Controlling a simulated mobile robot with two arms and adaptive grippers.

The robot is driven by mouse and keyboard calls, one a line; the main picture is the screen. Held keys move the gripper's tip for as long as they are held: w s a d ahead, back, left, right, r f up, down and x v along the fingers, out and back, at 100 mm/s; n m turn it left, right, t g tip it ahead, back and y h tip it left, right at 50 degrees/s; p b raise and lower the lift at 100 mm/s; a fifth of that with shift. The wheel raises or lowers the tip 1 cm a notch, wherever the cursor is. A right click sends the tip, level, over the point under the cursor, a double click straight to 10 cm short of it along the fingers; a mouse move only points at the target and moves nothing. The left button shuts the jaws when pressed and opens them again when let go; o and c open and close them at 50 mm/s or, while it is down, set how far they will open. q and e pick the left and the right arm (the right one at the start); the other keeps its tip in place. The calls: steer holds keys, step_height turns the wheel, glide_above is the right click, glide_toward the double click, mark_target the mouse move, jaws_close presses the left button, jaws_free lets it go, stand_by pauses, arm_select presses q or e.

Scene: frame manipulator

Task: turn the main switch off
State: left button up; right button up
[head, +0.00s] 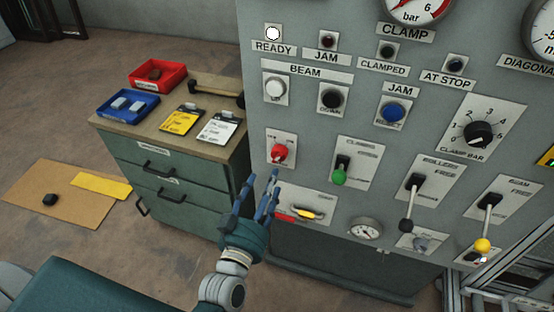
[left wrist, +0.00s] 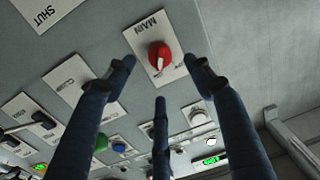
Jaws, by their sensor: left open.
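The main switch (head: 279,153) is a red rotary knob on a pale plate at the lower left of the grey panel. In the left wrist view the red knob (left wrist: 159,56) shows large, with the word MAIN on its plate. A pale pointer mark runs along the knob. My left gripper (head: 262,184) is open and empty, its blue fingers spread, just below and left of the switch in the head view. In the left wrist view the fingertips stand around the knob, with visible gaps between them and it. My right gripper is out of view.
The panel (head: 259,103) carries several levers, lamps and push buttons. A green-knobbed lever (head: 339,176) is right of the switch, and a yellow handle (head: 308,212) is below it. A cabinet (head: 190,178) with trays, cards and a hammer stands left of the panel.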

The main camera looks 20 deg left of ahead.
mark_target(277, 160)
arm_select(q)
steer(key=w, duration=0.3)
steer(key=shift+w+r+p, duration=0.15)
steer(key=shift+w+p, duration=0.15)
steer(key=shift+p, duration=0.05)
steer(key=w, duration=0.4)
steer(key=shift+w+d+p, duration=0.1)
steer(key=shift+p, duration=0.2)
steer(key=shift+w+f, duration=0.25)
steer(key=shift+w, duration=0.35)
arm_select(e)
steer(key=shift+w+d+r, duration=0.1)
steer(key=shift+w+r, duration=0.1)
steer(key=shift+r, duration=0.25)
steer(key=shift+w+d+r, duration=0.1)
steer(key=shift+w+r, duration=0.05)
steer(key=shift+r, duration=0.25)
arm_select(q)
steer(key=c, duration=1.1)
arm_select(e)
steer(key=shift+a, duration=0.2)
